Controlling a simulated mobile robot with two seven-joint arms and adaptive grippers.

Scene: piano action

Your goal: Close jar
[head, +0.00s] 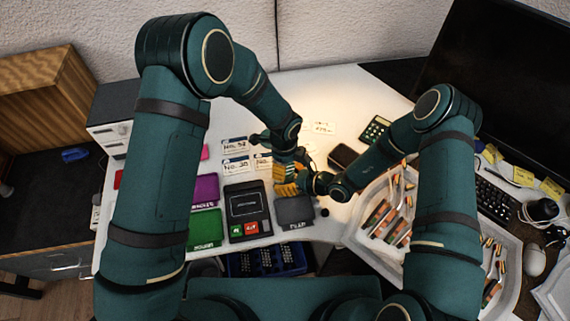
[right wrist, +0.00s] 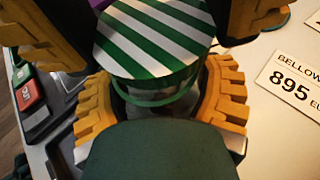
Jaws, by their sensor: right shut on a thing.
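The jar (right wrist: 150,98) is clear, with a green ring near its top, in the right wrist view. A round lid with green and white diagonal stripes (right wrist: 152,40) is over its mouth; I cannot tell if it is fully seated. My right gripper (right wrist: 160,108) has its yellow ridged fingers closed on both sides of the jar. The yellow fingers of my left gripper (right wrist: 152,22) flank the lid; whether they press on it is unclear. In the head view both grippers meet over the white desk (head: 335,90), and they mostly hide the jar.
A price card (right wrist: 295,80) lies right of the jar. Labelled cards (head: 235,165), coloured boxes (head: 205,228) and a dark card terminal (head: 247,210) sit left of the grippers. A calculator (head: 375,130) is behind right. A tray of parts (head: 360,240) is to the right.

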